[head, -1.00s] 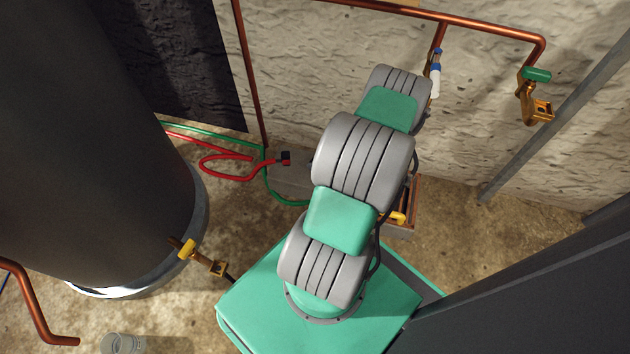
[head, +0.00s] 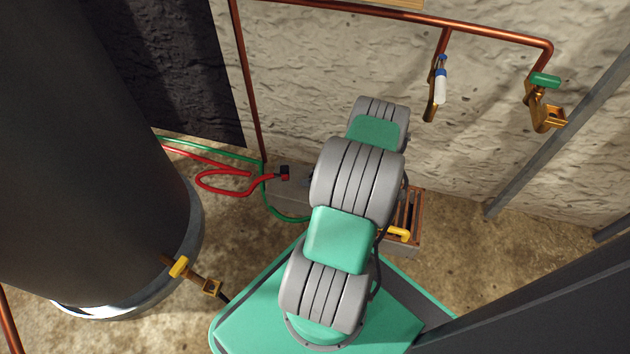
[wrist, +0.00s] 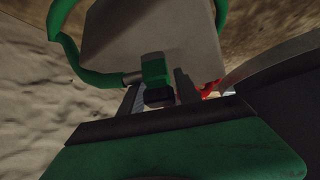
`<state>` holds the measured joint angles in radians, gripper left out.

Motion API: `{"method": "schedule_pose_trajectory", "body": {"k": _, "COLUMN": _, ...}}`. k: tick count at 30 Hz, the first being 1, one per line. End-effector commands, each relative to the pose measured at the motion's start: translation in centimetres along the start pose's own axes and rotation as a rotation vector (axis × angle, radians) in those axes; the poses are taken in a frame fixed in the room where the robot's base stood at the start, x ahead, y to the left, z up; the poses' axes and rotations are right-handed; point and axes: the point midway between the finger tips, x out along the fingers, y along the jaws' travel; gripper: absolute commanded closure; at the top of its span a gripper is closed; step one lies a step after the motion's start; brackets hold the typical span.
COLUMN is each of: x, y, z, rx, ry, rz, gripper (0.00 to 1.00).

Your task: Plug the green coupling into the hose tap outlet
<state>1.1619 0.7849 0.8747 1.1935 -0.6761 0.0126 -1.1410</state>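The green coupling (wrist: 155,69) is in the wrist view, a small green block with a metal collar on its left leading into the green hose (wrist: 88,72). A black part shows just below it. My gripper (wrist: 158,88) has one finger on each side of the coupling, with a narrow gap on the right, so it looks open around it. In the head view my arm hides the gripper and the coupling. On the wall are a green-handled brass tap (head: 545,82) and a brass tap with a blue-and-white part (head: 440,80). The frames do not show which is the hose tap.
A pale block (wrist: 150,30) lies behind the coupling. A red hose (head: 220,182) with a dark end lies beside the green one. The large dark tank (head: 90,150) with a yellow-handled valve (head: 180,266) stands left. A slatted crate (head: 405,245) stands right of my arm.

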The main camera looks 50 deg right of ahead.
Motion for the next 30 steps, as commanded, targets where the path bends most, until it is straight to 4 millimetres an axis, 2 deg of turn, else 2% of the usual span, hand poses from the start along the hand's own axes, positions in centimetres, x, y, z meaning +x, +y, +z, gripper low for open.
{"method": "schedule_pose_trajectory", "body": {"k": 2, "x": -0.01, "y": 0.00, "z": 0.00, "rx": 0.000, "ry": 0.000, "rz": 0.000, "gripper": 0.68}}
{"method": "schedule_pose_trajectory", "body": {"k": 14, "x": -0.02, "y": 0.01, "z": -0.01, "rx": 0.000, "ry": 0.000, "rz": 0.000, "gripper": 1.00}}
{"method": "schedule_pose_trajectory", "body": {"k": 26, "x": -0.07, "y": 0.03, "z": -0.06, "rx": 0.000, "ry": 0.000, "rz": 0.000, "gripper": 1.00}}
{"method": "schedule_pose_trajectory", "body": {"k": 30, "x": -0.72, "y": 0.09, "z": -0.66, "rx": -0.001, "ry": 0.001, "rz": 0.001, "gripper": 1.00}}
